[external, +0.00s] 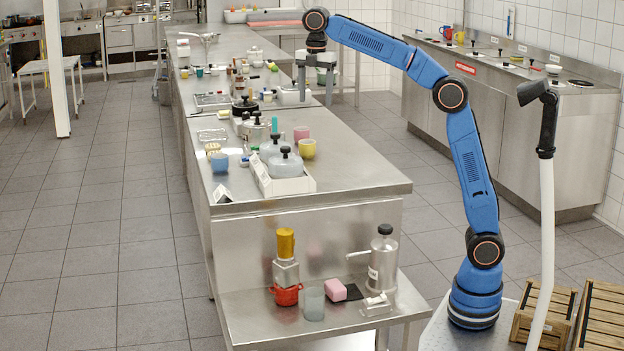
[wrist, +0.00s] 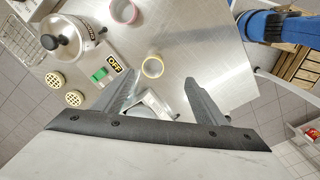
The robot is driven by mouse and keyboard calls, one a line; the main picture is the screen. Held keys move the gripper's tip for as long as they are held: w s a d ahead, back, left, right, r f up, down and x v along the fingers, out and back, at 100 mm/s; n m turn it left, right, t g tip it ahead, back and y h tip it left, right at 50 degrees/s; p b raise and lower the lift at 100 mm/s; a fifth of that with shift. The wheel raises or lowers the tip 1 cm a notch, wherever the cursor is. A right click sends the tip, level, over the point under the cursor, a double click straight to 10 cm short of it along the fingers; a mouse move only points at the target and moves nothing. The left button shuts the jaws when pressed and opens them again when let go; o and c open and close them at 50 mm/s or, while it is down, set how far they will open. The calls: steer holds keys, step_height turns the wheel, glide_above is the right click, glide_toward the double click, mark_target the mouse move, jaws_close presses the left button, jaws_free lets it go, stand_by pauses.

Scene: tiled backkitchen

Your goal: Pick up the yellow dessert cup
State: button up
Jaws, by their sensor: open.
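In the wrist view, a small round cup with a yellow rim and pale inside (wrist: 152,67) stands on the steel table, just beyond my fingertips and nearer the left finger. My gripper (wrist: 160,80) is open, with nothing between its fingers. In the external view my gripper (external: 318,96) hangs pointing down over the right edge of the long steel table, above the tabletop. A larger yellow cup (external: 307,148) stands nearer the camera. I cannot tell for certain which matches the wrist view.
A white bent stand (wrist: 152,106) lies between the fingers' lower parts. Bare steel lies right of the cup.

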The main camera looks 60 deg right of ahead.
steer(key=w+a+n, duration=0.1)
steer(key=w+a, duration=0.1)
glide_above(308, 143)
steer(key=s+a, duration=0.1)
steer(key=a, duration=0.1)
step_height(308, 143, down, 12)
steer(key=shift+s+d+r, duration=0.1)
steer(key=shift+d+r, duration=0.05)
steer(key=shift+r, duration=0.05)
steer(key=shift+f, duration=2.75)
steer(key=shift+w, duration=0.2)
steer(key=c, duration=1.3)
steer(key=shift+r, duration=0.15)
